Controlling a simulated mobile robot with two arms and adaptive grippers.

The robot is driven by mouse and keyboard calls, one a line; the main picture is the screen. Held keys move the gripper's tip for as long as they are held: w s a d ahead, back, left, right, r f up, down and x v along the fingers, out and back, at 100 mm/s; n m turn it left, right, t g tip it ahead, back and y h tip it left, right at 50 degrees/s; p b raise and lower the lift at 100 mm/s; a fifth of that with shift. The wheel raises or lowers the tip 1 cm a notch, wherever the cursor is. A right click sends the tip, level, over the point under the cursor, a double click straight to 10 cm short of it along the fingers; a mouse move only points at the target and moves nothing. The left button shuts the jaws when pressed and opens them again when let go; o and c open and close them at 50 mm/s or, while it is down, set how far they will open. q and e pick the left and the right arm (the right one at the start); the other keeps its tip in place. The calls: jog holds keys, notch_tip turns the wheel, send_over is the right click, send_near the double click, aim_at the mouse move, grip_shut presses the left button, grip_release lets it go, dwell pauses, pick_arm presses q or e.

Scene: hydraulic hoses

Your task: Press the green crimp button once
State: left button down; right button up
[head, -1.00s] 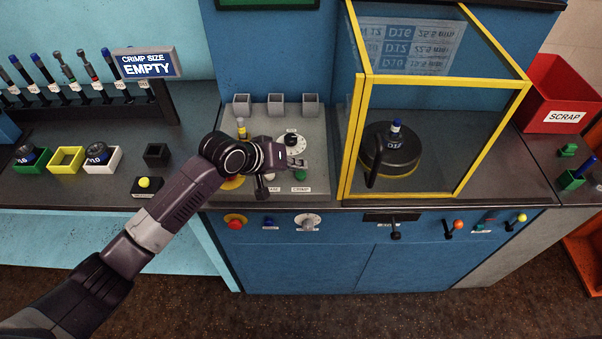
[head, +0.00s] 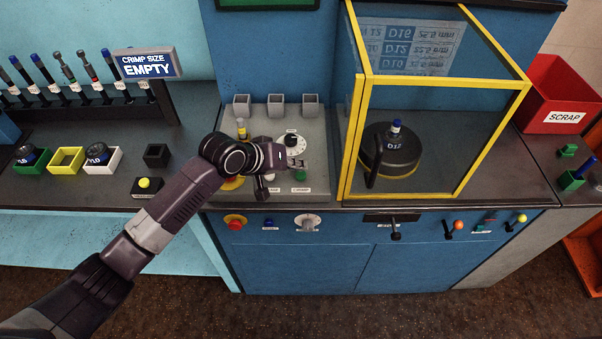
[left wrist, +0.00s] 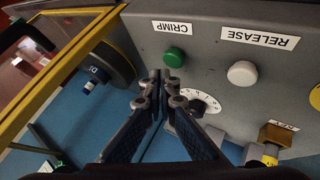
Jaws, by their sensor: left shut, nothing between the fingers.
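The green crimp button (head: 300,175) sits on the grey control panel (head: 316,187), above its CRIMP label. It also shows in the left wrist view (left wrist: 175,57), raised and clear of the fingers. My left gripper (head: 298,163) is shut and empty, just above the green button in the head view. In the left wrist view its fingertips (left wrist: 160,80) point toward the panel, just below the button in the picture, apart from it as far as I can tell. The white release button (left wrist: 242,73) is to the right there. My right gripper is not in view.
A dial (head: 292,142) sits right beside my left gripper. The yellow-framed guard (head: 349,150) stands close on the right, with a black crimp head (head: 388,155) inside. A red emergency button (head: 236,222) is on the front face. A sign (head: 147,65) reads EMPTY.

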aim_at(299, 175)
pick_arm(q)
jog(key=shift+f, duration=0.1)
jog(key=shift+f, duration=0.35)
jog(key=shift+f, duration=0.55)
dwell(0.8)
jog(key=shift+r+p, duration=0.95)
jog(key=shift+p, duration=0.1)
notch_tip(299, 175, up, 5)
jog(key=p, duration=0.5)
jog(key=shift+r, duration=0.1)
